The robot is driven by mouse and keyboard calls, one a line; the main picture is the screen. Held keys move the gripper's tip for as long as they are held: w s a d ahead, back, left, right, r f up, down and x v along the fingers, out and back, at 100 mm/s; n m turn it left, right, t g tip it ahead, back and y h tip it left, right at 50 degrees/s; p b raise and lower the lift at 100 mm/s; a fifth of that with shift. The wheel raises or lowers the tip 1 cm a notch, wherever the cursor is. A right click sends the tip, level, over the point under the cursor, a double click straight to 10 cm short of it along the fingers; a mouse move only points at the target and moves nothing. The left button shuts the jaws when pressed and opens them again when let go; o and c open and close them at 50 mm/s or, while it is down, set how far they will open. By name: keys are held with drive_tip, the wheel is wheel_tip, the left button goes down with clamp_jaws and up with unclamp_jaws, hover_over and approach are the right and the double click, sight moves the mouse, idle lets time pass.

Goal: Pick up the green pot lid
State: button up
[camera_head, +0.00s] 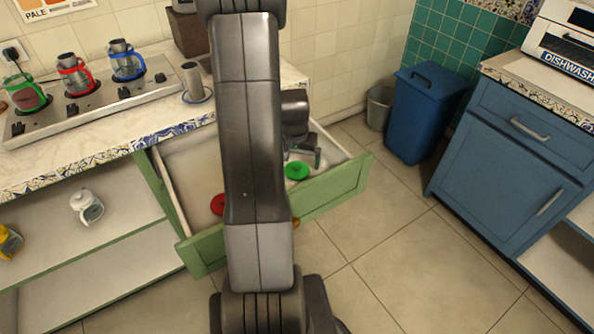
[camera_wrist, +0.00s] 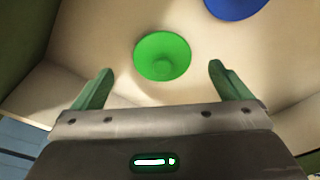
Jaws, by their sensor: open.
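The green pot lid (camera_head: 297,171) lies in the open drawer (camera_head: 340,187), near its front right corner. In the wrist view the green lid (camera_wrist: 162,56) is round with a knob in its middle, and it shows ahead of my fingers, centred a little left between them. My gripper (camera_wrist: 155,85) is open and empty, with one green-tipped finger on each side of the view. In the head view my gripper (camera_head: 303,155) is above the drawer, just behind the green lid. I cannot tell the exact height between them.
A red lid (camera_head: 218,204) lies in the drawer at the left, partly behind my arm. A blue lid (camera_wrist: 236,6) shows at the wrist view's top edge. The drawer's green front panel and walls surround the lids. Pots stand on the stove (camera_head: 98,103); a blue bin (camera_head: 424,112) stands right.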

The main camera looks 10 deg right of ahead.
sight(297, 166)
drive_tip(key=f, duration=0.2)
drive_tip(key=w+f, duration=0.1)
drive_tip(key=f, duration=0.1)
drive_tip(key=shift+w+d, duration=0.15)
drive_tip(key=shift+d, duration=0.05)
drive_tip(key=c, duration=1.1)
